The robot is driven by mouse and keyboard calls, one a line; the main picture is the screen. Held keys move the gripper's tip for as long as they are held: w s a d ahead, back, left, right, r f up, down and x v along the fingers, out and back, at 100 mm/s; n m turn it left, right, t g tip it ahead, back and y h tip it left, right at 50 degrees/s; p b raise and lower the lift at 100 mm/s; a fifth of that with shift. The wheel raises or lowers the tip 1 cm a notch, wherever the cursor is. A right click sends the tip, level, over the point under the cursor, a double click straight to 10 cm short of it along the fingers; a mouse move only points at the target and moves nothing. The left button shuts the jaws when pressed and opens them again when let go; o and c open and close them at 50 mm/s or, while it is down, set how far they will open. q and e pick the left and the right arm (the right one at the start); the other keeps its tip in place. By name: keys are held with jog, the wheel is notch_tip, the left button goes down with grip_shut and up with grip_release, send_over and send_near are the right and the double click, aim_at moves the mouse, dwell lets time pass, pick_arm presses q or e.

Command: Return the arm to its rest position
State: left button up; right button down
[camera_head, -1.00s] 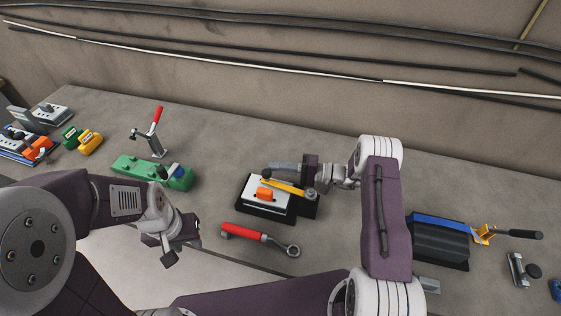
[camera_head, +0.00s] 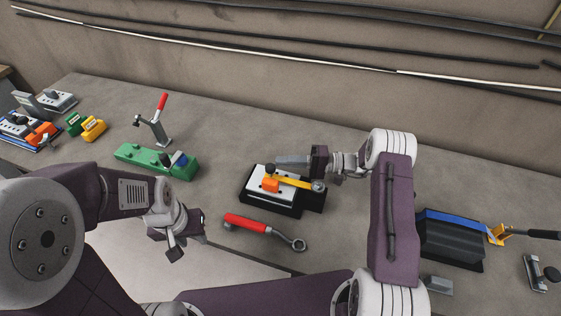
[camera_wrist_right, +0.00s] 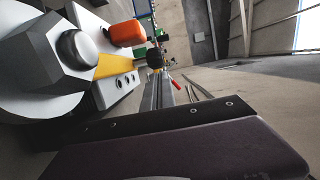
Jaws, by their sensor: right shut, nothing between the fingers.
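The tube expander (camera_head: 255,200) is a black and white block with an orange piece (camera_head: 270,185), a yellow lever (camera_head: 298,181) and a black knob. It lies on the bench at the middle of the head view. In the right wrist view, the yellow lever (camera_wrist_right: 113,66) and orange piece (camera_wrist_right: 127,33) are close, at the upper left. My right gripper (camera_head: 280,160) is shut and empty, just behind the expander. Whether it touches the knob is unclear. My left gripper (camera_head: 180,248) hangs at the bench's front edge, away from the expander; its jaw opening is unclear.
A red-handled wrench (camera_head: 248,223) lies in front of the expander. A green tool (camera_head: 150,160) and an upright red-handled clamp (camera_head: 158,118) stand to the left. A black and blue block (camera_head: 450,240) lies to the right. The bench behind the expander is clear.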

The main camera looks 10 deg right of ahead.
jog(key=s+d+b, duration=0.1)
jog(key=d, duration=0.6)
jog(key=shift+s+d+b, duration=0.15)
jog(key=shift+d+b, duration=0.15)
jog(key=shift+d, duration=0.05)
